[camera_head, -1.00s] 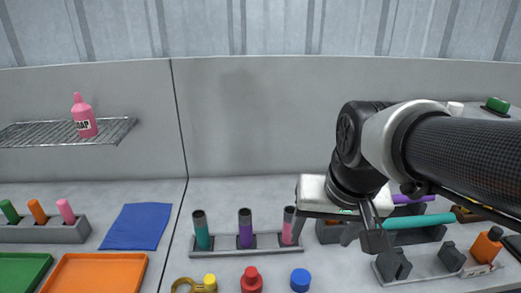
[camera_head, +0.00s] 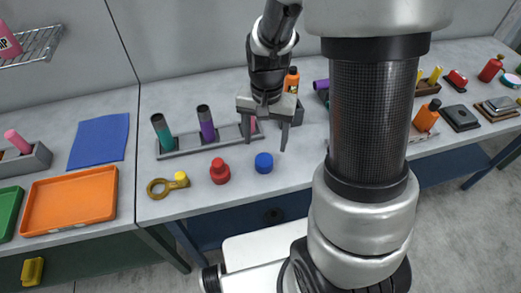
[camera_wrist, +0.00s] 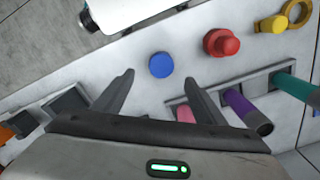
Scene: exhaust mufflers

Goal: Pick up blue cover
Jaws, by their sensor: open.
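The blue cover (camera_head: 264,163) is a small round blue piece lying on the grey table near its front edge, right of a red cover (camera_head: 220,171). In the wrist view the blue cover (camera_wrist: 161,65) shows beyond and between my fingertips, on clear table. My gripper (camera_head: 264,148) is open and empty, pointing down above the table a little behind the blue cover. The wrist view shows both fingers of my gripper (camera_wrist: 160,78) spread apart, not touching the cover. The pink tube is partly hidden behind my gripper in the head view.
A rack (camera_head: 200,141) with teal, purple and pink tubes stands behind the covers. A yellow ring-shaped piece (camera_head: 158,188) lies left of the red cover. An orange tray (camera_head: 70,200) and a blue cloth (camera_head: 99,141) are farther left. An orange bottle (camera_head: 426,116) stands on the right.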

